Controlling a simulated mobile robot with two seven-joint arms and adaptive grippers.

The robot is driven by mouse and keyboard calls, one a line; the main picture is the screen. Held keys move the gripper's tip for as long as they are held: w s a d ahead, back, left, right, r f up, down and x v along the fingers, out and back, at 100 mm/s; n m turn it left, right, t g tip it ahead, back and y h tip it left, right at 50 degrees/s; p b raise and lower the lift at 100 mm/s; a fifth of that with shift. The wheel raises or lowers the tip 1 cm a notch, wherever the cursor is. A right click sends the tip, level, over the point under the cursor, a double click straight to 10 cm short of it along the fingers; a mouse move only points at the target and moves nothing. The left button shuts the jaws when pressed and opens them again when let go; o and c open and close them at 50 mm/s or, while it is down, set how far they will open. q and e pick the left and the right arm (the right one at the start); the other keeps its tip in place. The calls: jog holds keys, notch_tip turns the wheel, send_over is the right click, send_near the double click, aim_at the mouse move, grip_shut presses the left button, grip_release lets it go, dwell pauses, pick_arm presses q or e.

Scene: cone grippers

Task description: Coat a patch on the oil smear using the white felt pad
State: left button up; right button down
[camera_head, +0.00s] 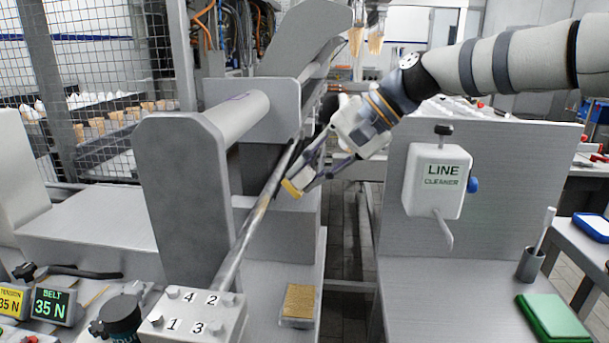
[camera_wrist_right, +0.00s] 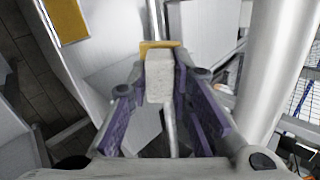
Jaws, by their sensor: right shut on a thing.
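My right gripper (camera_head: 305,172) is shut on a white felt pad with a yellow edge layer (camera_head: 291,188). In the right wrist view the white pad (camera_wrist_right: 159,80) sits between the purple-lined fingers, its yellow layer at the far end. The pad is right beside a slanting metal bar (camera_head: 240,236); I cannot tell whether they touch. A brownish streak on the bar (camera_head: 262,206), just below and left of the pad, looks like the oil smear. In the wrist view the bar runs behind the pad, which hides part of it. My left gripper is not in view.
A numbered block (camera_head: 196,316) stands at the bar's near end. A grey roller (camera_head: 236,118) and its upright plate (camera_head: 181,195) stand left. A tan pad (camera_head: 299,300) lies below. Right are a LINE CLEANER dispenser (camera_head: 436,180), a cup (camera_head: 530,264) and a green pad (camera_head: 553,318).

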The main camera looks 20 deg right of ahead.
dwell(0.5)
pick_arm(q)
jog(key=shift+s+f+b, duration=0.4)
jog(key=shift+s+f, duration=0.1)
pick_arm(e)
jog(key=x, duration=0.7)
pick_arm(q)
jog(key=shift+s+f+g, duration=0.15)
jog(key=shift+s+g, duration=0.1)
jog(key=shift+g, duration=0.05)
pick_arm(e)
jog(key=shift+x, duration=1.05)
